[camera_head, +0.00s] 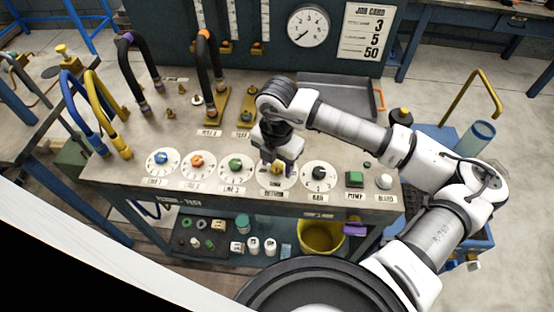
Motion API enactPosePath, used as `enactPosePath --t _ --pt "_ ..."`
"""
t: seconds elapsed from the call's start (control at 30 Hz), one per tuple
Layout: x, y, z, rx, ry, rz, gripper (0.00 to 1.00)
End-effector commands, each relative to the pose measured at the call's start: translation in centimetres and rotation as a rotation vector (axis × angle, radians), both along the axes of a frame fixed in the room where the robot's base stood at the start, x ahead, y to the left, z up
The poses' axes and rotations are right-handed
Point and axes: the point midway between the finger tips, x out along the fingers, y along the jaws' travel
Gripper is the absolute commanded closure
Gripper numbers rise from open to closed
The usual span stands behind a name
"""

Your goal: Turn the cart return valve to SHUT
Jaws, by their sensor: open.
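The return valve is a white dial plate (290,182) on the front of the bench top, with a label that seems to read RETURN below it. Its small yellow knob (275,170) is partly hidden by my gripper (277,163). My gripper points down right over this dial, with its fingers open around or just above the knob. I cannot tell whether they touch it. The knob's pointing direction and the dial's markings are too small and covered to read.
Left of it are dials with green (236,165), orange (196,160) and blue (161,158) knobs. A black-knobbed dial (319,174), green button (354,179) and white knob (384,181) are to the right. Hoses (208,65) and a grey tray (338,93) stand behind.

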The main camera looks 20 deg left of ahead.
Motion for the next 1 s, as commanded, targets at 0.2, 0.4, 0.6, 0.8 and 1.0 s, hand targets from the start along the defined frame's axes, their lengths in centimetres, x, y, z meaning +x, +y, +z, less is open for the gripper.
enactPosePath --t 0.2,0.4,0.6,0.8,1.0 --pt "0.01 0.0 -0.04 0.0 0.0 0.0 0.49" --pt "0.01 0.0 -0.02 0.0 0.0 0.0 0.75" --pt "0.0 0.0 -0.01 0.0 0.0 0.001 0.93" --pt "0.03 -0.01 -0.23 -0.001 -0.001 0.025 0.93" --pt "0.06 0.0 -0.62 -0.002 -0.004 0.113 0.93"
